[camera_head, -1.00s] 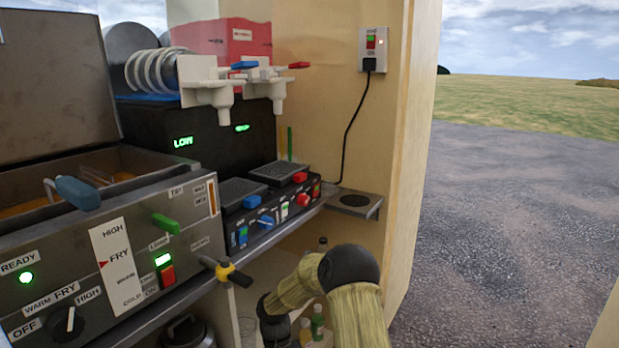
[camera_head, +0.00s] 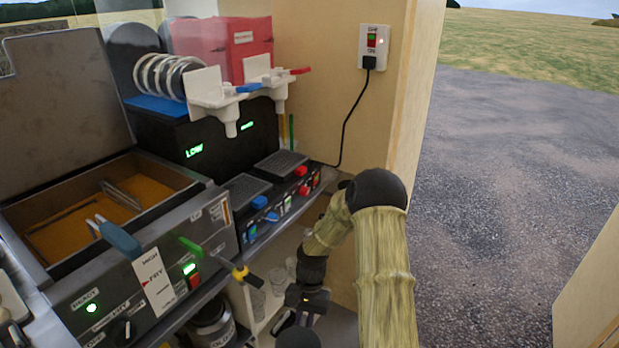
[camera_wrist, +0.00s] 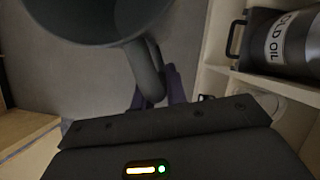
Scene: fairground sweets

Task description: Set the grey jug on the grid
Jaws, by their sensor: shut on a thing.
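The grey jug (camera_wrist: 95,22) fills the upper left of the wrist view, with its open rim toward the camera. Its curved handle (camera_wrist: 147,72) lies between the purple fingers of my gripper (camera_wrist: 160,92), which is shut on it. The inside of the jug is dark. In the head view my arm reaches down below the counter, and I cannot make out the jug there. Two dark ridged grids, a nearer one (camera_head: 245,188) and a farther one (camera_head: 281,163), lie on top of the black control unit below the white taps (camera_head: 232,100). Both look bare.
A fryer (camera_head: 110,215) with its lid raised stands at the left; its blue handle and a yellow-black tap (camera_head: 241,275) stick out. Clear glasses (camera_head: 277,280) stand below the counter.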

